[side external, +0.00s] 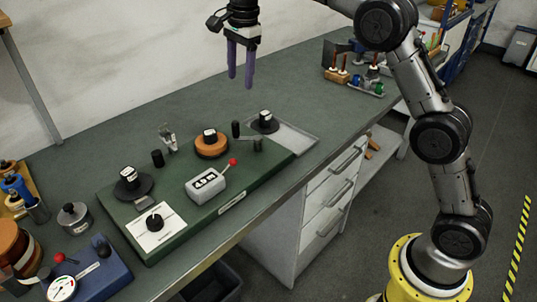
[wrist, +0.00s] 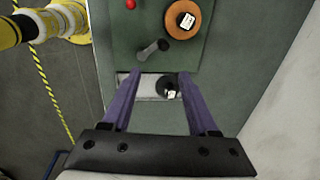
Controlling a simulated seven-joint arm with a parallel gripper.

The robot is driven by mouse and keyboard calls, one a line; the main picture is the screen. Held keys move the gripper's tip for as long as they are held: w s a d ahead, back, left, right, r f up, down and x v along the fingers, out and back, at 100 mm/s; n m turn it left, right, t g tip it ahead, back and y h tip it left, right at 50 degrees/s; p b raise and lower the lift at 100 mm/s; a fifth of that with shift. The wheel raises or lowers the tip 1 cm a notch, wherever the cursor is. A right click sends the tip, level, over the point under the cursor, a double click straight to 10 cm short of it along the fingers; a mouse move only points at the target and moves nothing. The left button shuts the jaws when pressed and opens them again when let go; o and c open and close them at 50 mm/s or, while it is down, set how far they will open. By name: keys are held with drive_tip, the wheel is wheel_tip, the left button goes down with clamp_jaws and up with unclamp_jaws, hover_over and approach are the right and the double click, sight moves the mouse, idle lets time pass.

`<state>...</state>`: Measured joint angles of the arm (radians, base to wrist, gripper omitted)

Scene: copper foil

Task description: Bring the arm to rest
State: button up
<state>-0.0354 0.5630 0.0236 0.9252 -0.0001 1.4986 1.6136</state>
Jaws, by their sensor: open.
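My gripper (side external: 240,82) hangs above the far part of the green bench, with its two purple fingers pointing down. It also shows in the wrist view (wrist: 157,84), where the fingers stand apart with nothing held between them. In the side view the fingertips are clear of the bench and touch nothing. My arm rises from a yellow base at the right and reaches across to the gripper.
Below stands a green board (side external: 185,215) with an orange disc (side external: 211,146), a red-tipped lever box (side external: 208,186) and a black spool (side external: 133,184). A grey tray (side external: 296,138) holds a dark disc (side external: 264,122). A blue box (side external: 92,272) stands front left. The back bench is partly clear.

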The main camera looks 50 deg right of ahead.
drive_tip(key=s+d+r+n+t, duration=0.15)
drive_tip(key=s+r, duration=0.35)
drive_tip(key=s, duration=0.6)
drive_tip(key=s+r+n+t, duration=0.1)
drive_tip(key=s+r+n, duration=0.3)
drive_tip(key=s, duration=0.7)
drive_tip(key=s+f+n+t, duration=0.1)
drive_tip(key=s+f+n, duration=1.1)
drive_tip(key=s+f, duration=0.2)
drive_tip(key=shift+s+d, duration=0.2)
drive_tip(key=shift+s, duration=0.7)
